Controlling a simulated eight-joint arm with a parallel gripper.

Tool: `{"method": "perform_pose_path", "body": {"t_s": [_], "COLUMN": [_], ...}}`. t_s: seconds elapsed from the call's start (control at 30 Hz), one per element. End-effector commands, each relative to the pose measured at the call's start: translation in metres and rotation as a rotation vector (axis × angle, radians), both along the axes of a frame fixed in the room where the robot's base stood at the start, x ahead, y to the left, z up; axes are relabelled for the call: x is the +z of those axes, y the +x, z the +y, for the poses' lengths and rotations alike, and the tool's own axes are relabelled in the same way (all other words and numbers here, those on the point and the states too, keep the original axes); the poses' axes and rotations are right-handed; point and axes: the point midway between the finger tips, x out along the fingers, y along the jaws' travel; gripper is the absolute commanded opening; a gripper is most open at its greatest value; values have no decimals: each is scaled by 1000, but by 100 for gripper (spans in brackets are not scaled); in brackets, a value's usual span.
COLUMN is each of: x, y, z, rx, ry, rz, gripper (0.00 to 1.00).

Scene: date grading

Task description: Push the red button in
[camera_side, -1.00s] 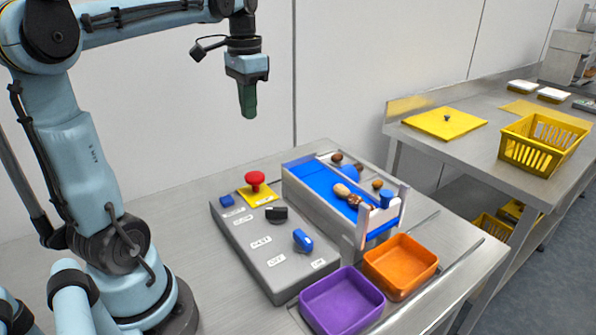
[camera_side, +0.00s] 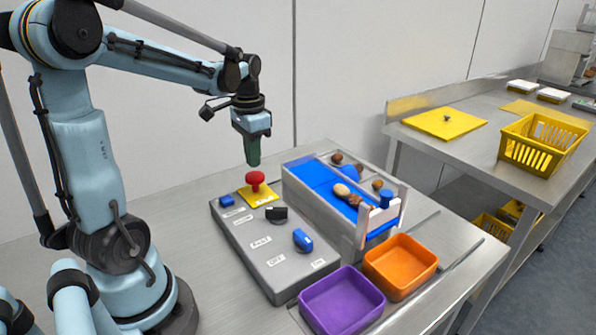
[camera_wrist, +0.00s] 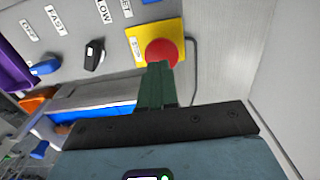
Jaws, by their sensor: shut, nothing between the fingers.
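The red button (camera_side: 255,179) is a mushroom-shaped knob on a yellow plate (camera_side: 262,196) at the back of the grey control box (camera_side: 285,265). In the wrist view the red button (camera_wrist: 162,52) shows just beyond my fingertips, partly hidden by them. My gripper (camera_side: 253,163) is shut and empty, pointing down, with its green fingertips just above the button. In the side view a small gap seems to show between the tips and the button top. The shut fingers also show in the wrist view (camera_wrist: 157,66).
The control box also carries a black knob (camera_side: 276,214), a blue knob (camera_side: 302,239) and a small blue button (camera_side: 227,201). A blue-belted conveyor (camera_side: 312,177) with dates stands right beside it. A purple tray (camera_side: 342,302) and an orange tray (camera_side: 400,266) sit in front.

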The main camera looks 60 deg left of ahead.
Motion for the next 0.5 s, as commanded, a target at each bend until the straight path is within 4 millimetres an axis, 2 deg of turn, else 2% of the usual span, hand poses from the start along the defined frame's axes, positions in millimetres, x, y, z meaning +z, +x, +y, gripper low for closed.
{"method": "perform_pose_path", "body": {"t_s": [0.2, 0.5], "x": [-20, -24], "y": [0, 0], "z": [0, 0], "rx": [0, 0], "ry": [0, 0], "rz": [0, 0], "gripper": [0, 0]}}
